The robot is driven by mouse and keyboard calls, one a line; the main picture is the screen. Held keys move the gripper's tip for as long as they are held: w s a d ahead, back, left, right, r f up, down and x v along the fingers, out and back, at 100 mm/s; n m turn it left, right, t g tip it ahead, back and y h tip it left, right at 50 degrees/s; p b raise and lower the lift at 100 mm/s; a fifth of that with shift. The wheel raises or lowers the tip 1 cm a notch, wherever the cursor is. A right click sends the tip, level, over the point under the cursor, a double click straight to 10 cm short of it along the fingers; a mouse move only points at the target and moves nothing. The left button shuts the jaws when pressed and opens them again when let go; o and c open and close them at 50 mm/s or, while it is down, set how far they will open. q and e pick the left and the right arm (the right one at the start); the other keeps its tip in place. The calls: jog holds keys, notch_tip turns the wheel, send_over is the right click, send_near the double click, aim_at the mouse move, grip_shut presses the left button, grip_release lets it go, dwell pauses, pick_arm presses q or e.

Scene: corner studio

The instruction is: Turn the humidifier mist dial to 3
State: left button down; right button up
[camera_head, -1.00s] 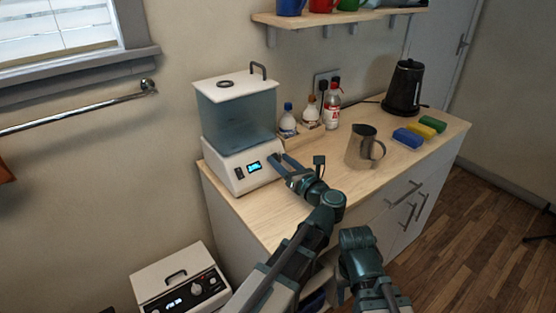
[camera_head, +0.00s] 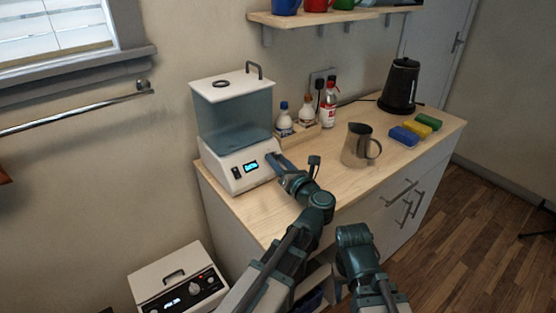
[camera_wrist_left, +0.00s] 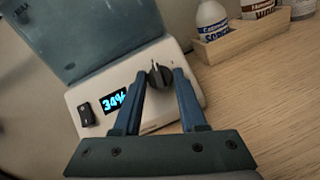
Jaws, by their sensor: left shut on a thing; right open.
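The humidifier (camera_head: 232,130) stands at the left end of the counter, with a white base, a blue-tinted tank and a white lid. Its lit display (camera_wrist_left: 115,102) reads 34% in the left wrist view, with a black switch (camera_wrist_left: 86,114) to its left. The dark mist dial (camera_wrist_left: 159,75) is on the right of the front panel. My left gripper (camera_wrist_left: 163,78) is shut on the dial, one finger on each side; the dial's number marks cannot be read. In the head view the arm hides the dial. My right gripper (camera_head: 340,290) is low in front of the counter, its fingertips mostly hidden.
A wooden tray (camera_head: 298,131) with bottles stands right of the humidifier. A metal pitcher (camera_head: 356,146), sponges (camera_head: 417,130) and a black kettle (camera_head: 401,85) stand further right. Another white appliance (camera_head: 180,286) is low at the left. The counter's front middle is clear.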

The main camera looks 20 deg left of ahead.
pick_arm(q)
jog(key=m+h, duration=0.1)
jog(key=m+t+h+p, duration=0.1)
jog(key=m, duration=0.1)
jog(key=m+h, duration=0.1)
jog(key=m, duration=0.1)
jog(key=shift+s+a+r+t+p, duration=0.25)
jog(key=shift+r+t+p, duration=0.05)
jog(key=m+h+p, duration=0.1)
jog(key=m, duration=0.1)
jog(key=m+h+p, duration=0.1)
jog(key=m, duration=0.1)
jog(key=shift+a+r+h, duration=0.15)
jog(key=shift+r+h, duration=0.05)
jog(key=shift+h, duration=0.2)
jog(key=m+h+p, duration=0.1)
jog(key=m+p, duration=0.1)
jog(key=m+h+p, duration=0.2)
jog(key=m, duration=0.1)
jog(key=shift+a+r+m+g+p, duration=0.15)
jog(key=shift+m+g+p, duration=0.15)
jog(key=shift+g+p, duration=0.1)
jog(key=shift+w+m+g+h+p, duration=0.1)
jog(key=shift+m+g+h+p, duration=0.6)
jog(key=shift+m+p, duration=0.65)
jog(key=shift+m, duration=0.25)
